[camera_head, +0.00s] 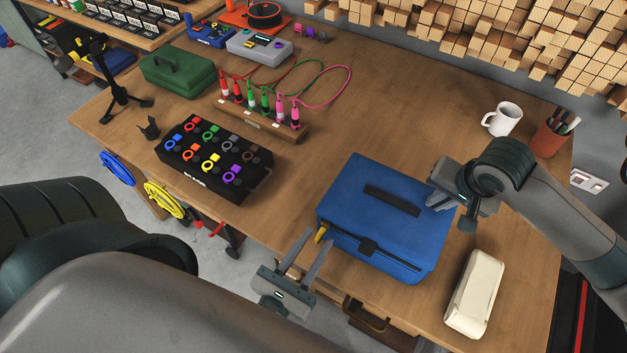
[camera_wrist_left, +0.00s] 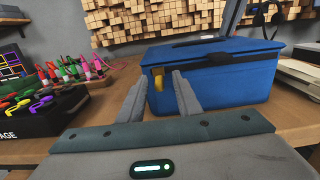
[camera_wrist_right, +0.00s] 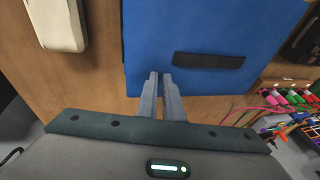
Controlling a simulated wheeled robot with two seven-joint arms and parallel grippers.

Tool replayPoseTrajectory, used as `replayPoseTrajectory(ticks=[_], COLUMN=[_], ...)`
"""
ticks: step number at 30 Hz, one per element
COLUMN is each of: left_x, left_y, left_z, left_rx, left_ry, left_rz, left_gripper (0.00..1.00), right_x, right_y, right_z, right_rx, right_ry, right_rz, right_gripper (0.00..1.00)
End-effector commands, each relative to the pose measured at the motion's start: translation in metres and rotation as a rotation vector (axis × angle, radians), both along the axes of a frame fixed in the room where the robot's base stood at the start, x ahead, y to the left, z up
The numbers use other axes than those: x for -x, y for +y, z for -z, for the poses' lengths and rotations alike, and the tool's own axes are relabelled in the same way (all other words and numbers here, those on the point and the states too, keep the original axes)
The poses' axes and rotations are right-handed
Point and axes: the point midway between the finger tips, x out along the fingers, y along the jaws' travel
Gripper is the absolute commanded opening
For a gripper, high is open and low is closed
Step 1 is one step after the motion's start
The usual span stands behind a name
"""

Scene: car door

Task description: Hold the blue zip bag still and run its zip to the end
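The blue zip bag (camera_head: 360,200) sits on the workbench, with a dark strap handle on its lid. Its yellow zip pull (camera_head: 320,235) is at the left end of the front edge; it also shows in the left wrist view (camera_wrist_left: 158,79). My left gripper (camera_head: 315,238) is open, its fingers on either side of the pull; I cannot tell whether they touch it. My right gripper (camera_head: 433,192) is at the bag's right side. In the right wrist view its fingers (camera_wrist_right: 161,76) are nearly together over the bag's edge. I cannot tell whether they pinch any fabric.
A cream case (camera_head: 475,293) lies right of the bag. A black box with coloured rings (camera_head: 213,158) and a rack of coloured plugs (camera_head: 260,120) stand to the left. A white mug (camera_head: 503,119) and pen pot (camera_head: 552,139) stand behind right. The bench behind the bag is clear.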

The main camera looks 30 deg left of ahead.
Motion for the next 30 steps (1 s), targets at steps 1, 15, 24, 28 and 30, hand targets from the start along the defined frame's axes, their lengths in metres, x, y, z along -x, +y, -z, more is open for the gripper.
replayPoseTrajectory(ticks=[1,15,24,28,30], left_x=[0.000,0.000,0.001,0.001,0.001], left_y=[0.000,-0.004,-0.044,-0.044,-0.044], left_z=[0.004,0.004,0.005,0.005,0.005], left_rx=[0.000,0.002,0.002,0.000,0.000], left_ry=[0.000,0.001,0.003,0.003,0.003], left_rz=[0.000,0.000,0.001,0.002,0.002], left_gripper=[0.31,0.00,0.00,0.00,0.00], right_x=[0.009,0.009,0.009,0.009,0.009], right_y=[-0.003,-0.003,-0.003,-0.003,-0.003], right_z=[0.020,0.020,0.020,0.020,0.020], right_rx=[0.016,0.016,0.016,0.016,0.016], right_ry=[0.029,0.030,0.030,0.030,0.030], right_rz=[0.000,0.000,0.000,0.000,0.000], right_gripper=[0.06,0.06,0.06,0.06,0.06])
